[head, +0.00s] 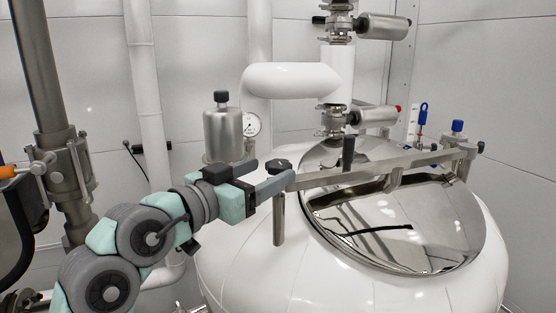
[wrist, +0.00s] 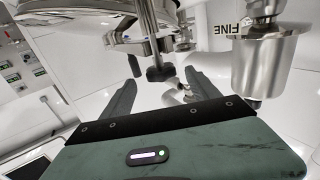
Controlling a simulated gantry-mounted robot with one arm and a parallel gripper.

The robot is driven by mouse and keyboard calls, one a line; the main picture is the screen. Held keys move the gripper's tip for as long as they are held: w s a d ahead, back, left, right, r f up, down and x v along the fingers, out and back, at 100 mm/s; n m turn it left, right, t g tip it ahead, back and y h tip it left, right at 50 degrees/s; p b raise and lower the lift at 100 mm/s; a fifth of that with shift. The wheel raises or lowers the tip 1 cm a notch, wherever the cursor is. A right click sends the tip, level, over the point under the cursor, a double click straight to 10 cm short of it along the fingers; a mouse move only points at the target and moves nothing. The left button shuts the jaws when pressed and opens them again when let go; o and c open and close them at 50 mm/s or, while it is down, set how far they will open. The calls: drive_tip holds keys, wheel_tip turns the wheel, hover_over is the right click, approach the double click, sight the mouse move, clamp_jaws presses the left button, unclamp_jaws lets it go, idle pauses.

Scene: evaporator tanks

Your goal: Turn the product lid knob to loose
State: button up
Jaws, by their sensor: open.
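The product lid knob (head: 278,165) is a small dark lobed knob at the left end of the metal bar across the tank lid (head: 425,235). In the wrist view the knob (wrist: 160,73) shows on its metal rod between the ends of my two fingers. My gripper (head: 272,171) comes from the left, with its fingers spread at the knob. In the wrist view my gripper (wrist: 160,78) is open, with a visible gap on each side of the knob. The polished lid lies on the white tank (head: 240,260) and appears shut.
A steel cylinder with a black cap (head: 222,130) and a pressure gauge (head: 251,124) stand behind my gripper. A white pipe (head: 290,78) with valves rises behind the lid. A metal post (head: 279,218) hangs below the knob. A steel cylinder (wrist: 265,65) is at right in the wrist view.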

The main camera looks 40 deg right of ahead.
sight(270, 170)
drive_tip(key=d, duration=0.3)
drive_tip(key=d+p, duration=0.1)
drive_tip(key=shift+w+d, duration=0.4)
drive_tip(key=c, duration=1.3)
